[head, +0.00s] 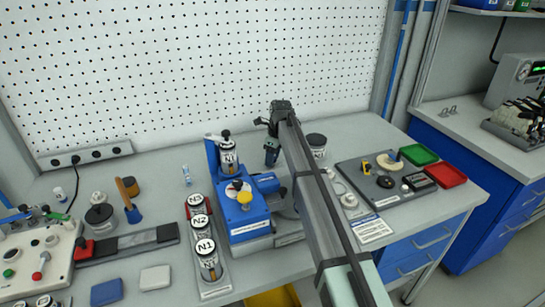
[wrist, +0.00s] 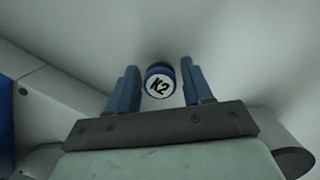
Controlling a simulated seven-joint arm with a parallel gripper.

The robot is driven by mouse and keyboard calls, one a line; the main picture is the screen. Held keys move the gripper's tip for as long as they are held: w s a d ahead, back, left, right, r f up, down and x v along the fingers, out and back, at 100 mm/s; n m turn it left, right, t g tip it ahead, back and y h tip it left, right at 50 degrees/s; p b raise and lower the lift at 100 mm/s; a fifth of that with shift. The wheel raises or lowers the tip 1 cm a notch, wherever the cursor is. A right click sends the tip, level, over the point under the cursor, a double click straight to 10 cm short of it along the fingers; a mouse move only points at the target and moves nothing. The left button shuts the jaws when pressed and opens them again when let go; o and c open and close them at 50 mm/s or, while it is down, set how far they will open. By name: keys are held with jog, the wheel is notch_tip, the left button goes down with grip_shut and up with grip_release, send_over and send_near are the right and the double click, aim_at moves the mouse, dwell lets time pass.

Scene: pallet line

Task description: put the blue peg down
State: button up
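The blue peg (wrist: 158,69) shows in the wrist view as a short round piece with a blue side and a white end marked K2. It sits between the two blue-grey fingers of my gripper (wrist: 158,72), with a narrow gap visible on each side. The fingers look open around it, not touching it. In the head view my gripper (head: 271,153) points down near the back of the bench, right of the blue machine (head: 241,213). The peg cannot be made out there. Whether its base touches the bench is hidden.
Several labelled canisters (head: 206,251) stand in a rack left of the machine. A dark canister (head: 317,144) stands just right of my gripper. A dark board (head: 374,190) and green (head: 417,154) and red (head: 447,176) trays lie further right. The pegboard wall (head: 200,80) is behind.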

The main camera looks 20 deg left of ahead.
jog(key=shift+o, duration=0.5)
notch_tip(320, 180, up, 12)
jog(key=d, duration=0.2)
dwell(0.6)
